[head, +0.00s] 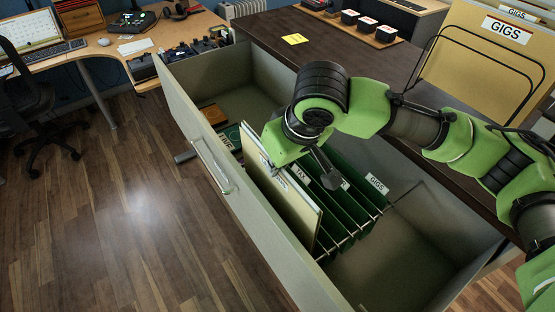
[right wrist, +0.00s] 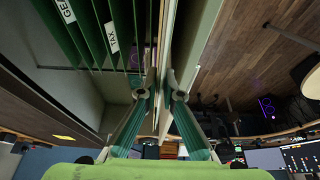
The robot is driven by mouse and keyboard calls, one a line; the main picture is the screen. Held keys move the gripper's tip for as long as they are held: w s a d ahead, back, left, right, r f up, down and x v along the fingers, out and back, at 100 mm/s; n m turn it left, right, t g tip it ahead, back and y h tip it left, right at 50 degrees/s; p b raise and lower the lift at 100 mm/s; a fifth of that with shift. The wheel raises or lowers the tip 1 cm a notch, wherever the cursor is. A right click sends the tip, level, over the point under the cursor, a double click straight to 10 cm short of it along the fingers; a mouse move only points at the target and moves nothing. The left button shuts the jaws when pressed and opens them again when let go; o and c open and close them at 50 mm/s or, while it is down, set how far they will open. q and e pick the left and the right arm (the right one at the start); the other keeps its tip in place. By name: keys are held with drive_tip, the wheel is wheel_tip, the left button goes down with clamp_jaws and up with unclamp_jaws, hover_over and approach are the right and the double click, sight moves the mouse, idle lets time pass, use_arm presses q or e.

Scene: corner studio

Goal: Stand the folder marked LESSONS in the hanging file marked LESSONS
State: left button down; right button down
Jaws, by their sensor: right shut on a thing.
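A cream folder (head: 306,222) stands on edge in the open drawer, between the drawer front and the green hanging files (head: 345,222). Its label is partly hidden and I cannot read it. My right gripper (head: 275,171) is shut on the folder's upper edge; its fingers (right wrist: 163,92) also show in the right wrist view. The hanging files bear tabs TAX (head: 302,177) and GIGS (head: 376,184); another tab between them is mostly covered by my arm. In the right wrist view I read TAX (right wrist: 112,37) and a cut-off GE tab (right wrist: 66,10). No LESSONS tab is readable. My left gripper is out of view.
The grey drawer (head: 208,167) is open, with some flat items (head: 214,115) in its left part and free room at its right end. A rack holding a GIGS folder (head: 480,65) stands on the dark cabinet top (head: 277,47), with a yellow note (head: 295,39).

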sight(277, 178)
drive_tip(key=shift+f+b, duration=0.7)
drive_tip(key=shift+f, duration=1.35)
drive_tip(key=c, duration=2.1)
unclamp_jaws()
drive_tip(key=shift+c, duration=0.2)
drive_tip(key=v, duration=1.2)
drive_tip(key=shift+s+f, duration=0.1)
drive_tip(key=shift+f, duration=0.05)
